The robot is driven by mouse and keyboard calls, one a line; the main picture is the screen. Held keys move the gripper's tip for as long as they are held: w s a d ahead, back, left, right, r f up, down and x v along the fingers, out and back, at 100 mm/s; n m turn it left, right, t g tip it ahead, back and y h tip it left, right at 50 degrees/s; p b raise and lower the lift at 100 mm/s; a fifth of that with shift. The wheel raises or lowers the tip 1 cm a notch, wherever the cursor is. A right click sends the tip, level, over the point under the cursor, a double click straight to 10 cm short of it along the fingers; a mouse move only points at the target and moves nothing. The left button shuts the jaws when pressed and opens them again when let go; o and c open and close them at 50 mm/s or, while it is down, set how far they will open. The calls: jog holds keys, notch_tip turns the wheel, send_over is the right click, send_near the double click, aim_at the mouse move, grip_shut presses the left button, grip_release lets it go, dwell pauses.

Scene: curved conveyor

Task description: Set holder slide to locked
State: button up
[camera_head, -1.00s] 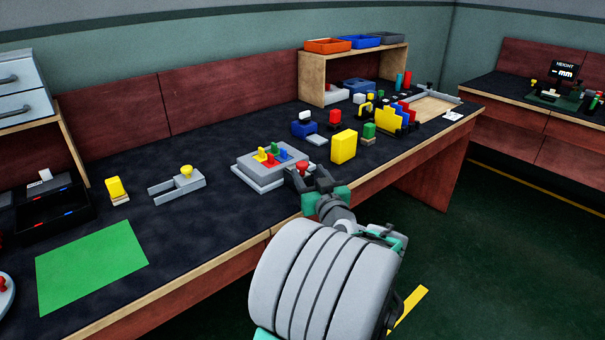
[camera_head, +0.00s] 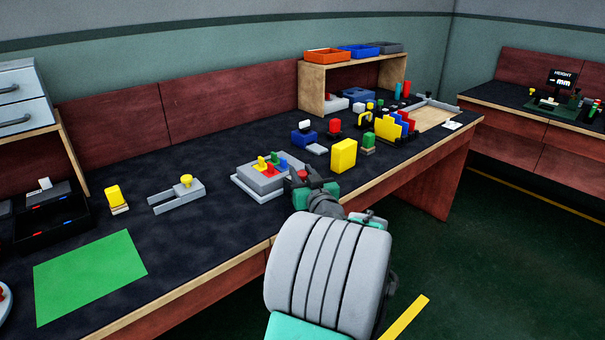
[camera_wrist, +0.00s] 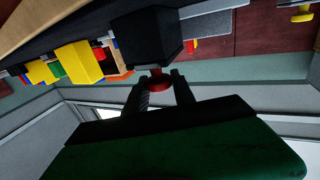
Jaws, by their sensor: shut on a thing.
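My gripper (camera_head: 308,183) is at the front edge of the bench, just right of the grey board with coloured pieces. It is shut on a red knob (camera_head: 302,173), which is mostly hidden by the jaws in the head view. In the wrist view the red knob (camera_wrist: 159,83) sits between the two fingertips, against a black block (camera_wrist: 148,36). I cannot tell for sure that this knob and block are the holder slide, nor read a locked mark. A grey forked fixture with a yellow knob (camera_head: 186,181) stands farther left on the bench.
The grey board (camera_head: 256,187) with red, green, blue and yellow pieces is close left of my gripper. A yellow block (camera_head: 344,155) is close on its right. A green mat (camera_head: 88,277) lies at far left. The floor in front is clear.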

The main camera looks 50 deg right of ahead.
grip_shut()
dwell(0.8)
